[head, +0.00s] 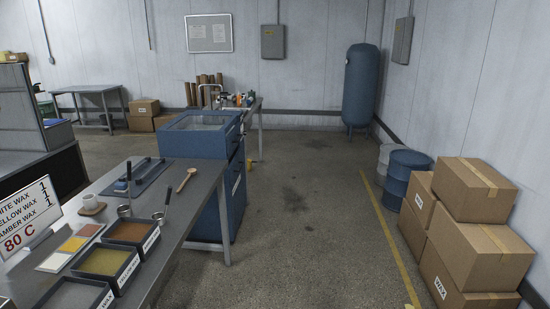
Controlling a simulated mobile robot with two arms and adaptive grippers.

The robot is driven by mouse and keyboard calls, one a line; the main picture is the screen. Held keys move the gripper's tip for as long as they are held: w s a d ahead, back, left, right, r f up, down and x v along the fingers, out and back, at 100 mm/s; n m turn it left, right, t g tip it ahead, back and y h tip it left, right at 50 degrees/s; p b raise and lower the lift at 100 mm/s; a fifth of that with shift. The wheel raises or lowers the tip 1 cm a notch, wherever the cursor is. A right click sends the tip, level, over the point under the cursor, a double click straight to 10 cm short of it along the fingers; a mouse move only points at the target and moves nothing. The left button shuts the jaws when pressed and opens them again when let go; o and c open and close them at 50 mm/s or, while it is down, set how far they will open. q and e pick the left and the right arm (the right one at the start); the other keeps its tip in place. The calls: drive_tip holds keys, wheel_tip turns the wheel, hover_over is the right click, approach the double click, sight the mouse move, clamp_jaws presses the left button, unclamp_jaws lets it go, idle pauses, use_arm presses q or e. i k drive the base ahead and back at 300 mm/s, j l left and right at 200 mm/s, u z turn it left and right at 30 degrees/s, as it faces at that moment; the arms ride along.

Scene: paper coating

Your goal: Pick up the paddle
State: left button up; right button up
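A small wooden spoon-shaped tool, which looks like the paddle (186,179), lies on the grey metal table (205,200) at the left. It lies at a slant near the table's far right corner, with its rounded end toward the upper right. It is just right of a dark blue tray (153,184). Nothing covers it. Neither of my grippers is in view.
Wax trays, one an amber-brown tray (130,233), line the table's near right edge, with metal ladles beside them. A sign (28,222) stands at left. A blue cabinet (190,143) stands behind the table. Cardboard boxes (480,245) are at right; the middle floor is clear.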

sight(191, 171)
drive_tip(key=i+l+u, duration=0.1)
drive_tip(key=i, duration=1.9)
